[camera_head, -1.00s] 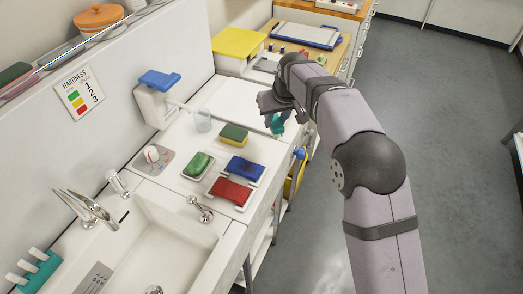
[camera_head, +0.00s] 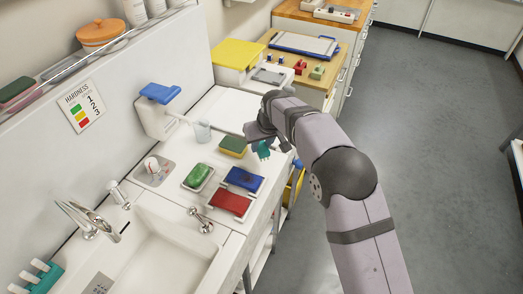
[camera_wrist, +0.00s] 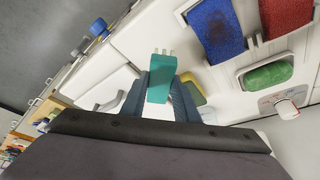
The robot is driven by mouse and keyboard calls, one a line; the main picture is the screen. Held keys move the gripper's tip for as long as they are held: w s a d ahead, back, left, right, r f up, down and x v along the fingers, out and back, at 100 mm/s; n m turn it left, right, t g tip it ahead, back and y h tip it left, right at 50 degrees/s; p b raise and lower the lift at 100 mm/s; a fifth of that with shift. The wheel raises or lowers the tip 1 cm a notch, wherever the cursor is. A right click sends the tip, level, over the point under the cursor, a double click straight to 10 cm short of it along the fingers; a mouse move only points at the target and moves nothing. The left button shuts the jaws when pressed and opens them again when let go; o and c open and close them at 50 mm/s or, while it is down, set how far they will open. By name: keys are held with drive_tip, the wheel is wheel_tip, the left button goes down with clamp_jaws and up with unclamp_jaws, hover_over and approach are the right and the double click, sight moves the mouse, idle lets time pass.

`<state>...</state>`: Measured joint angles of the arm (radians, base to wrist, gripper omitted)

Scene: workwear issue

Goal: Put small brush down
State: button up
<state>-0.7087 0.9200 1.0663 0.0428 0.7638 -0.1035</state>
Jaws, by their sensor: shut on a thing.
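The small brush is a teal block (camera_wrist: 160,80) with short pale prongs at its far end in the wrist view. My gripper (camera_wrist: 161,92) is shut on it, one dark blue finger on each side. In the head view the teal brush (camera_head: 263,150) hangs below my gripper (camera_head: 260,139), just right of the yellow-and-green sponge and behind the blue pad. It appears held above the white counter (camera_head: 221,173); whether it touches anything cannot be told.
A blue pad (camera_head: 243,180), a red pad (camera_head: 229,203) and a green pad (camera_head: 198,176) lie in white trays. The sponge (camera_head: 233,147) and a clear cup (camera_head: 203,132) stand behind. The sink (camera_head: 160,245) is in front. A teal rack (camera_head: 38,277) stands front left.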

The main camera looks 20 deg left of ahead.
sight(263, 149)
drive_tip(key=shift+f+p, duration=0.75)
drive_tip(key=shift+f, duration=1.1)
drive_tip(key=shift+f, duration=0.1)
drive_tip(key=shift+f, duration=0.15)
drive_tip(key=o, duration=1)
drive_tip(key=shift+r, duration=0.45)
drive_tip(key=b+v, duration=0.4)
drive_tip(key=v, duration=0.7)
drive_tip(key=shift+s+d+r, duration=0.15)
drive_tip(key=shift+r, duration=0.1)
